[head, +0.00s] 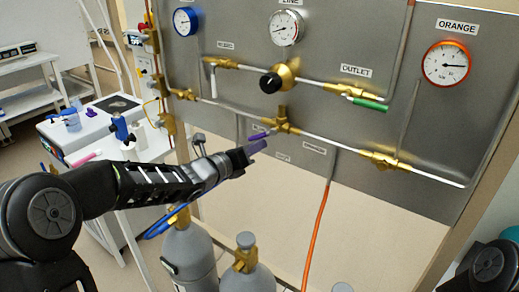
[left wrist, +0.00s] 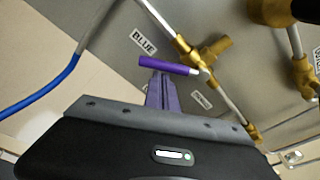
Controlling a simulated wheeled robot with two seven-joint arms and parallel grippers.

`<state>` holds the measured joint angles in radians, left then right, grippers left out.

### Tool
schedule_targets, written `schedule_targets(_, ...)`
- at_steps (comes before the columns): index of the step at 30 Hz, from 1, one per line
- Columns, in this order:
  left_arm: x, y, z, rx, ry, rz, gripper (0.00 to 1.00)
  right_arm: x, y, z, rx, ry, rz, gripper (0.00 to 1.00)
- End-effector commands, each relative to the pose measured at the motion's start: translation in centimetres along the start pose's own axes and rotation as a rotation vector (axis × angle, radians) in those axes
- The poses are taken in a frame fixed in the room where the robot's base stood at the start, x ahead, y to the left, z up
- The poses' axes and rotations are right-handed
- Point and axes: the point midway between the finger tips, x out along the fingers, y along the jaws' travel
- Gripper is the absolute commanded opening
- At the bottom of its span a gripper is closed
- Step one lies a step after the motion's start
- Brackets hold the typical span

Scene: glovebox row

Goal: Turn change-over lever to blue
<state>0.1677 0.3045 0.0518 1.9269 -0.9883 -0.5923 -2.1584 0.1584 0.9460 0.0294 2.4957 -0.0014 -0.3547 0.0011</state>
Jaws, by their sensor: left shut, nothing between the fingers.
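The change-over lever (head: 262,135) has a purple handle on a silver stem. It sticks out to the left from a brass valve (head: 284,124) on the grey panel. In the left wrist view the lever (left wrist: 165,65) has its free end just below the BLUE label (left wrist: 143,40). My left gripper (head: 257,147) is shut and empty, with its purple fingers just below the handle. In the left wrist view the fingertips (left wrist: 163,77) meet the handle's lower edge; I cannot tell whether they touch. My right gripper is not in view.
The panel carries a blue gauge (head: 185,21), a middle gauge (head: 285,28) and an orange gauge (head: 446,64). A green-handled outlet valve (head: 369,103) and a black knob (head: 270,83) sit above the lever. Grey gas cylinders (head: 187,250) stand below. An orange hose (head: 316,232) hangs under the panel.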

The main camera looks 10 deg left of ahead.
Motion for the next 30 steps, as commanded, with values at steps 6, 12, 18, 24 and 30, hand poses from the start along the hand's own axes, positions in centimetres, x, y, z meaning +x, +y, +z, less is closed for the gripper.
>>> schedule_targets(6,-0.1,0.0,0.2,0.001,0.001,-0.001,0.0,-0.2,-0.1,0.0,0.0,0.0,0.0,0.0)
schedule_targets(12,-0.1,0.0,0.2,0.001,0.001,-0.001,0.0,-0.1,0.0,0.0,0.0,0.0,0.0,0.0)
schedule_targets(18,-0.1,0.2,0.1,0.023,0.0,0.003,0.0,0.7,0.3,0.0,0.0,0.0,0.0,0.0)
schedule_targets(24,-0.2,0.2,0.4,0.055,0.001,0.007,0.0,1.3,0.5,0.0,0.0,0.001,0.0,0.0)
schedule_targets(30,-0.2,0.2,0.6,0.081,-0.001,0.01,0.0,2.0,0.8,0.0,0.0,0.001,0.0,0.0)
